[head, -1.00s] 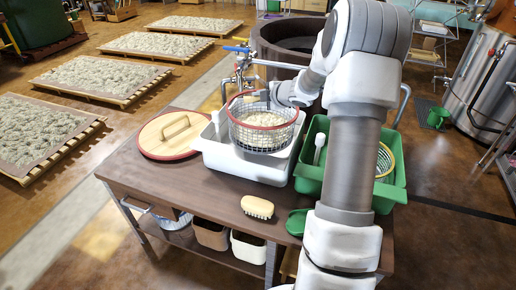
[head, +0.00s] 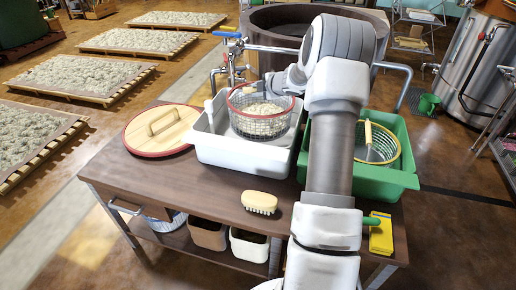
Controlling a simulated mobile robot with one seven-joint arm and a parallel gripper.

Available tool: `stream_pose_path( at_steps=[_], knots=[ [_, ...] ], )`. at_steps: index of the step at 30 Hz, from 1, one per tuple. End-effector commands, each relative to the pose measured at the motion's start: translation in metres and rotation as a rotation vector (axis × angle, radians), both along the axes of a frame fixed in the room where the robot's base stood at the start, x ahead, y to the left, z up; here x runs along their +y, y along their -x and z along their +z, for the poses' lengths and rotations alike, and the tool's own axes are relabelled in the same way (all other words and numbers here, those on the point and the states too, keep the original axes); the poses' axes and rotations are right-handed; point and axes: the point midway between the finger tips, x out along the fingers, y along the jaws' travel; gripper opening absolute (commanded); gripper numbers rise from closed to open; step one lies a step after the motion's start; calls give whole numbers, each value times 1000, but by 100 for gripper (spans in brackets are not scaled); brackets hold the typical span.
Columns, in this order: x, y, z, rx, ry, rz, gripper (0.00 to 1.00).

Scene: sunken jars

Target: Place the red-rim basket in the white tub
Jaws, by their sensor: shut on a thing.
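The red-rim basket (head: 260,128) is a wire mesh basket with pale contents. It sits upright over the opening of the white tub (head: 235,157), toward its right side. Its lower part appears within the tub's outline; I cannot tell whether it touches the tub floor. My gripper (head: 277,87) is shut on the basket at its back right rim. The fingertips are small and partly hidden by the rim and my wrist.
A round wooden lid (head: 165,131) lies left of the tub. Right of it, a green tub (head: 385,185) holds a yellow-rim basket (head: 395,157), partly behind my arm. A brush (head: 259,203) and a yellow object (head: 381,236) lie at the table front. A tap (head: 232,60) stands behind.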

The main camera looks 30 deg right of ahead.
Motion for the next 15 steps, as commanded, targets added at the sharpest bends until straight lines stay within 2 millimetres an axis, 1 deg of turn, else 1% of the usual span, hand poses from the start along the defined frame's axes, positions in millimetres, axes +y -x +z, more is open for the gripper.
stream_pose_path(
  at_steps=[5, 12, 15],
  knots=[
    [-2, -2, -6, -8, 4, -1, 0],
    [-2, -2, -42, -7, 2, -2, 0],
    [-2, -2, -50, -8, 3, -1, 0]
  ],
)
